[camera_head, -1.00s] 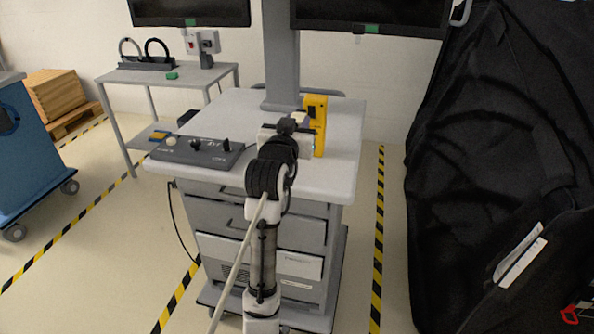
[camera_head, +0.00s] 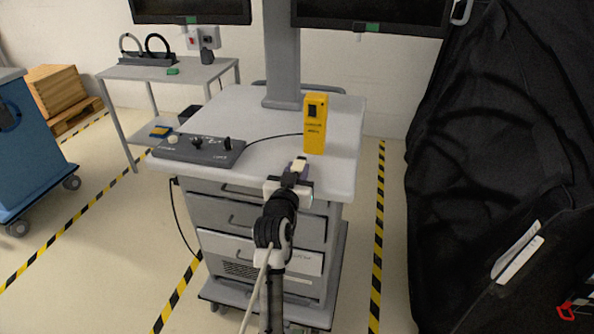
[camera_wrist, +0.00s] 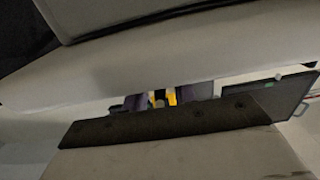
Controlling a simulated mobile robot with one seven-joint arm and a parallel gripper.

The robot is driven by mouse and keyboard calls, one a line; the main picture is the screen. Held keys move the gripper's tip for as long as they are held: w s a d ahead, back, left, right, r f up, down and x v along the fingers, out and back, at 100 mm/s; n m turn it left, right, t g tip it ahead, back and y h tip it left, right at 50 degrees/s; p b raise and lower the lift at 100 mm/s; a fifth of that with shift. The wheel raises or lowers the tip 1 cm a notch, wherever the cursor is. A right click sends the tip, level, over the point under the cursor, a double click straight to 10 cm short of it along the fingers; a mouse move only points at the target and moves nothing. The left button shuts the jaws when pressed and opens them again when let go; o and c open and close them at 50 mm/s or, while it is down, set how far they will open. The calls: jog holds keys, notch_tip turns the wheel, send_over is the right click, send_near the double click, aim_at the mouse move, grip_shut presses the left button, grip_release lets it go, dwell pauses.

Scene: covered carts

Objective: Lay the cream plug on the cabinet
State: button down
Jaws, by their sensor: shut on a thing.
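My gripper (camera_head: 297,174) points away from me in front of the drawer cart. It is shut on a small cream piece (camera_head: 299,163), which looks like the cream plug and shows between the dark fingers. The plug appears at the front edge of the cart's pale top (camera_head: 260,115); I cannot tell whether it overlaps the top or is short of it. This grey-white drawer cart is the only cabinet-like thing with drawers (camera_head: 262,222) in view. The wrist view is mostly filled by pale and dark close surfaces, and I cannot make out the plug there.
A yellow device (camera_head: 315,123) stands upright on the cart top, with a black cable to a grey control box (camera_head: 199,149). A grey monitor column (camera_head: 281,60) rises at the back. A black-covered cart (camera_head: 490,170) fills the right. The top's middle is clear.

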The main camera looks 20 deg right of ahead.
jog(key=shift+f, duration=0.1)
jog(key=c, duration=1.6)
grip_release()
jog(key=shift+f, duration=0.1)
jog(key=o, duration=0.5)
